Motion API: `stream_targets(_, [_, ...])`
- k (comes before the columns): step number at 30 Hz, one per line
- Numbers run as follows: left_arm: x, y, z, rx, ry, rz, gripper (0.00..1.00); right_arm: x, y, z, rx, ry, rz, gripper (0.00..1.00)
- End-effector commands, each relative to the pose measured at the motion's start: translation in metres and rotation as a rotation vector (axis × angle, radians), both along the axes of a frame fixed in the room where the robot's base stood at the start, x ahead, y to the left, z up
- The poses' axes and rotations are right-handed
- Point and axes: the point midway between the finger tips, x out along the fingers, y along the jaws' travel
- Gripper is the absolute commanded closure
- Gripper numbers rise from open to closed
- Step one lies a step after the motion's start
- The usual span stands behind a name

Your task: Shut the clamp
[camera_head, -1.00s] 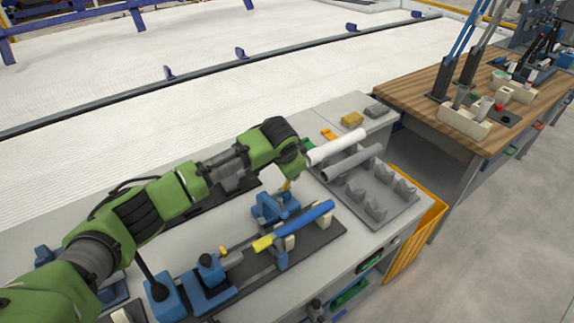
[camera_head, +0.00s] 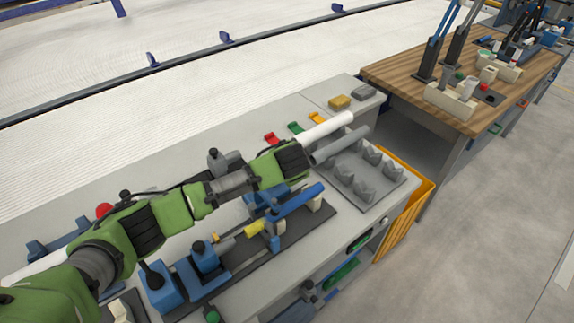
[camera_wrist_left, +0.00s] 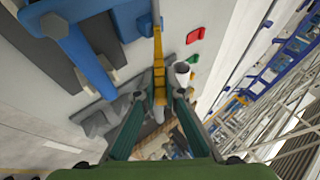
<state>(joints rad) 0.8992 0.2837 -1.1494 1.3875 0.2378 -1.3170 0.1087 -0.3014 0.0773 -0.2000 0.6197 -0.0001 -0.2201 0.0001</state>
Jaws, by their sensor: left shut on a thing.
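The clamp's yellow handle (camera_wrist_left: 158,62) runs between the fingers of my left gripper (camera_wrist_left: 160,93) in the left wrist view. The gripper is shut on it. In the head view my green wrist hides the fingertips and the handle. The blue clamp body (camera_head: 258,197) partly shows below my wrist. A blue pipe (camera_head: 297,201) with a yellow piece (camera_head: 254,228) at its near end lies along the fixture, just right of the clamp. The blue pipe also shows in the left wrist view (camera_wrist_left: 75,45). My right gripper is not in view.
A white pipe (camera_head: 326,129) and a grey pipe (camera_head: 343,144) lie beyond my wrist, near a grey rack (camera_head: 375,190). Red (camera_head: 271,138) and green (camera_head: 296,128) pieces lie behind. A wooden table (camera_head: 420,65) stands farther right.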

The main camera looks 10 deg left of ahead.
Motion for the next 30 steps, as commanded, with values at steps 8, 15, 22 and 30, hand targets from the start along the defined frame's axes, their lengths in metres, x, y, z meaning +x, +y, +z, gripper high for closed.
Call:
stream_targets(8, [-0.001,-0.001,-0.002,0.000,0.004,-0.002,0.74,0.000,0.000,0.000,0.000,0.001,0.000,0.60])
stream_targets(15, [-0.003,-0.001,0.001,-0.001,0.003,-0.002,0.74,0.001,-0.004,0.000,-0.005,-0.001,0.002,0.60])
stream_targets(22, [-0.024,-0.006,0.026,-0.004,0.001,-0.004,0.74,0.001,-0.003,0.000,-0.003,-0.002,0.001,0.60])
stream_targets(30, [-0.061,-0.012,0.068,-0.002,0.003,-0.004,0.74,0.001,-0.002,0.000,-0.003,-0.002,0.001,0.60])
